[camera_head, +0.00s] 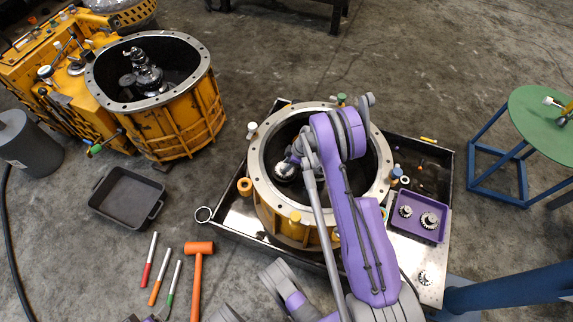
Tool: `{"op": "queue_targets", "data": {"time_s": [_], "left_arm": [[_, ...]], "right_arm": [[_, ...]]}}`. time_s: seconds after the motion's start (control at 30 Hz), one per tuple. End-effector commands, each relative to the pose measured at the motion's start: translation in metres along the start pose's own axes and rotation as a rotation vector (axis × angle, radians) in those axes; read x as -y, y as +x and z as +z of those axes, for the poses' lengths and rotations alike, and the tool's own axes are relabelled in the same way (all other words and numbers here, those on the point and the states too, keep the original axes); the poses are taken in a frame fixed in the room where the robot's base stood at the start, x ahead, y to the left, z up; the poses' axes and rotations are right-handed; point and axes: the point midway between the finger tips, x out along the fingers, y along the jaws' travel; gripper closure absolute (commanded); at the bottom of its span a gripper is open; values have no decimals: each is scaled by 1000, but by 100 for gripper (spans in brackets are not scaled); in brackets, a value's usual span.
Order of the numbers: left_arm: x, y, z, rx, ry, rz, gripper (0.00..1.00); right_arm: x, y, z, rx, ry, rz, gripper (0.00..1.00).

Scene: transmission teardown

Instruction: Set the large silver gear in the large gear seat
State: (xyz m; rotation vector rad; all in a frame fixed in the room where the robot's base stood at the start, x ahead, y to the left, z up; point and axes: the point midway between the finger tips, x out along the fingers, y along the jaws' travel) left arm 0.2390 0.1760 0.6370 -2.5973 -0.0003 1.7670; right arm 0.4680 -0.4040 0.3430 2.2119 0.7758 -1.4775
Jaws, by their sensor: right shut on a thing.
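My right arm reaches over the round yellow housing (262,205) on the metal bench. My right gripper (294,158), partly hidden by its own arm, is inside the housing's opening, toward its left side. It is shut on a silver gear (286,173), which I take for the large silver gear. I cannot tell whether the gear touches anything below it. The large gear seat cannot be made out in the dark, partly covered interior. Only a small part of what may be my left gripper (152,318) shows at the bottom edge; its jaws cannot be read.
A purple tray (441,236) on the bench's right holds two gears (429,220); another gear (424,278) lies in front. A yellow gearbox casing (177,125) stands back left. A green stool (540,125) stands right.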

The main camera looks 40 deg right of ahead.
Motion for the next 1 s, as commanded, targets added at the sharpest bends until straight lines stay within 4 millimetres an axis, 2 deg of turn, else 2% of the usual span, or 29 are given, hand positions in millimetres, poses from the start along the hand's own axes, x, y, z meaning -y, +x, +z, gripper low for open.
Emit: {"op": "queue_targets", "data": {"time_s": [0.83,0.87,1.0], "left_arm": [[0,0,0,0,0,0,26],[0,0,0,0,0,0,26],[0,0,0,0,0,0,26]], "right_arm": [[0,9,4,-1,0,0,100],[0,9,4,-1,0,0,55],[0,9,4,0,0,0,29]]}}
